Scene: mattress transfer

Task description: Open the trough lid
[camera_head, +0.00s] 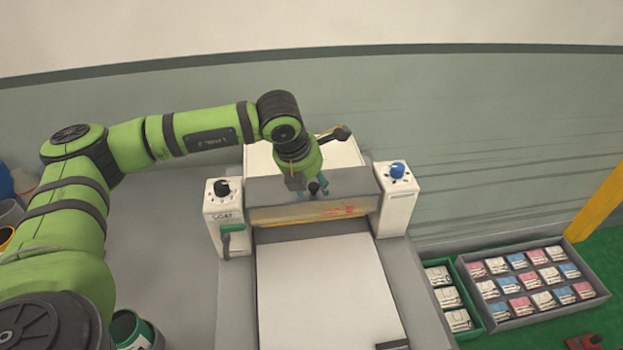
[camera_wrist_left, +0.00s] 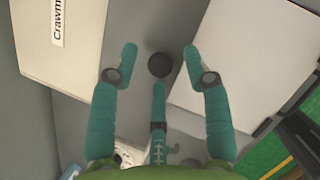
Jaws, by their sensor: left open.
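The trough lid appears as a grey panel (camera_head: 352,182) between two white control boxes, lying flat. A black round knob (camera_head: 314,188) stands up from it. My left gripper (camera_head: 309,186) points down over the panel, at the knob. In the left wrist view, the open teal fingers (camera_wrist_left: 159,56) are spread on either side of the knob (camera_wrist_left: 159,65), with gaps on both sides, on the grey panel (camera_wrist_left: 170,25). Whether any finger touches the knob, I cannot tell. The inside of the trough is hidden. My right gripper is out of view.
Control boxes with a black dial (camera_head: 222,189) and a blue dial (camera_head: 397,171) flank the panel. A white flat surface (camera_head: 325,295) lies in front. Crates of small packs (camera_head: 536,283) stand right. Containers (camera_head: 129,328) stand left. A wall (camera_head: 500,130) is behind.

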